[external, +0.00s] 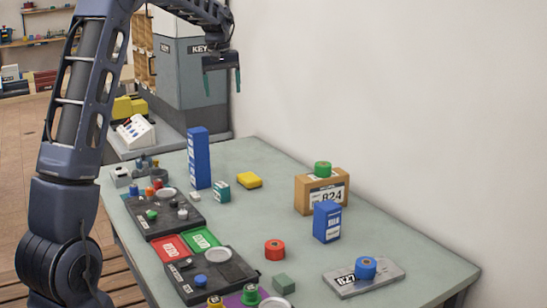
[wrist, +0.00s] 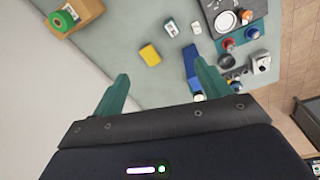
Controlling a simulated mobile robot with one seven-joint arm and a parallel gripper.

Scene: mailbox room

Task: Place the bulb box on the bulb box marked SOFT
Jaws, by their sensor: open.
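I cannot read SOFT on any box, so I cannot tell which is the marked bulb box. A tall blue box (external: 199,158) with white lettering stands upright at the table's left side; in the wrist view it (wrist: 190,62) is partly hidden by a finger. A shorter blue box (external: 327,222) with a white label stands before a cardboard box. A small teal box (external: 221,190) with a white label is beside the tall one, also in the wrist view (wrist: 171,28). My gripper (external: 221,82) is open and empty, high above the table's far end, its fingers (wrist: 160,71) pointing down.
A yellow block (external: 249,180) lies near the teal box. A cardboard box (external: 321,191) marked 824 carries a green roll. The wall borders the right; bare table lies between.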

